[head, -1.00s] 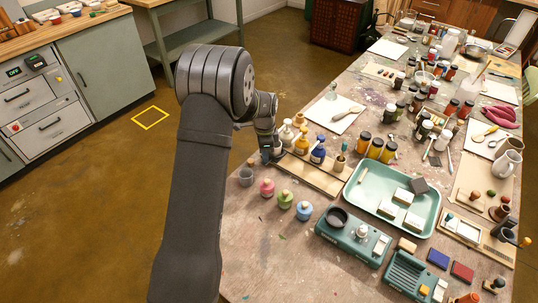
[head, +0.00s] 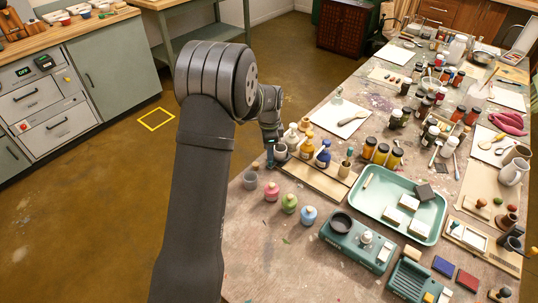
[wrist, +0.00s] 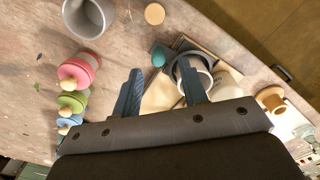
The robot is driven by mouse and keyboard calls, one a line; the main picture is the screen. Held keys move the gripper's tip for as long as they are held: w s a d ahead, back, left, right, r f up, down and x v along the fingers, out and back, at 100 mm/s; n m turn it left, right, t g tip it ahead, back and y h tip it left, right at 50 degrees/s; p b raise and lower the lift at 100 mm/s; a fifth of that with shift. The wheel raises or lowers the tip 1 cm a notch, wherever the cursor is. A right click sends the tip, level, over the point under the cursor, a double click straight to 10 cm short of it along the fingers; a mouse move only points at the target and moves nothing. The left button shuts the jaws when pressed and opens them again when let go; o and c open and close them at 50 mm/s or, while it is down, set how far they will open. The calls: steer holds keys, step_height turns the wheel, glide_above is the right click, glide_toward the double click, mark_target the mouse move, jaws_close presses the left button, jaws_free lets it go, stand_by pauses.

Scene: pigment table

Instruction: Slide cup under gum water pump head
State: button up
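A small grey cup (head: 281,151) stands at the left end of a wooden board, in front of the cream pump bottle (head: 291,138). Yellow (head: 307,149) and blue (head: 323,157) pump bottles stand to its right. I cannot read which holds gum water. My gripper (head: 270,158) is low beside the cup. In the wrist view its fingers (wrist: 160,92) are apart, with nothing clearly held between them. The right finger overlaps the cup (wrist: 184,68); I cannot tell whether it touches. A tan pump head (wrist: 270,98) shows to the right.
A second grey cup (head: 249,180) stands on the table to the left, with pink (head: 271,192), green (head: 289,203) and blue (head: 308,215) lidded pots nearby. A green tray (head: 380,222) lies to the right. The table's left edge is close to my arm.

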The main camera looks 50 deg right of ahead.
step_height(320, 180, up, 14)
stand_by(0.3)
steer(key=shift+f, duration=0.1)
step_height(320, 180, down, 18)
steer(key=shift+r, duration=0.25)
steer(key=shift+s, duration=0.1)
stand_by(0.5)
